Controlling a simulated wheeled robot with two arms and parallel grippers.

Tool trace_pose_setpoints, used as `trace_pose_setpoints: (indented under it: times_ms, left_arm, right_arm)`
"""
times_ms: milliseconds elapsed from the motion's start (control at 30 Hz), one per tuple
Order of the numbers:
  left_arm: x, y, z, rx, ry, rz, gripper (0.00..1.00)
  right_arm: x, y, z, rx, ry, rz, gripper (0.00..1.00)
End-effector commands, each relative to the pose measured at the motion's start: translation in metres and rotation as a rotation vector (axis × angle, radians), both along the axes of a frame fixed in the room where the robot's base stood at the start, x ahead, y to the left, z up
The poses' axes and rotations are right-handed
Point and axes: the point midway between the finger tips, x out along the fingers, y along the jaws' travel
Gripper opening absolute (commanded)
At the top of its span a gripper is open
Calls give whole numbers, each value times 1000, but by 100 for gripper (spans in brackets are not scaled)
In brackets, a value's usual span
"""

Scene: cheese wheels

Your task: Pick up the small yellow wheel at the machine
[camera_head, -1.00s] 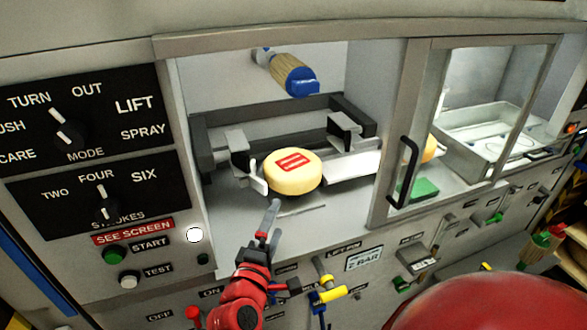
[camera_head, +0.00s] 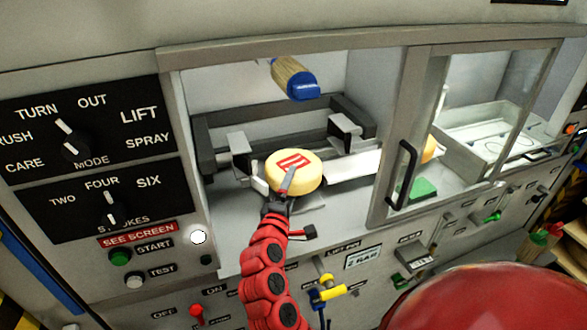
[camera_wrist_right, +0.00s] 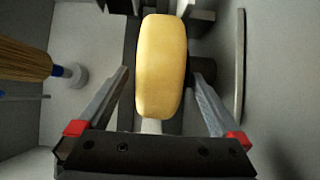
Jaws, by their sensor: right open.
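The small yellow wheel (camera_head: 303,176), with a red mark on top, sits in the machine's open bay between two grey clamp-like blocks. My right gripper (camera_head: 288,182) is at its front side, open. In the right wrist view the yellow wheel (camera_wrist_right: 161,65) is seen edge-on between the two spread fingers, with a narrow gap on each side. A pale post-like part shows below the wheel there. My left gripper is not in view.
A blue-tipped brush (camera_head: 296,80) hangs above the wheel. The brush (camera_wrist_right: 30,65) also shows at left in the wrist view. A framed glass door with a black handle (camera_head: 402,175) stands right of the bay. A green block (camera_head: 417,189) lies behind it.

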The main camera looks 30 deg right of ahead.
Motion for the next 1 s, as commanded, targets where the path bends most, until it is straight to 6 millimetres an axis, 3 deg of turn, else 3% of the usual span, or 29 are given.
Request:
trace_pose_setpoints:
  times_ms: [133, 700, 1000]
  left_arm:
    - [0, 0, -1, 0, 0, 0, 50]
    - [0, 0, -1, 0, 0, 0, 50]
    - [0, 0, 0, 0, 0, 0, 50]
  right_arm:
    - [0, 0, 0, -1, -1, 0, 100]
    - [0, 1, 0, -1, 1, 0, 0]
    - [0, 0, 1, -4, -2, -1, 0]
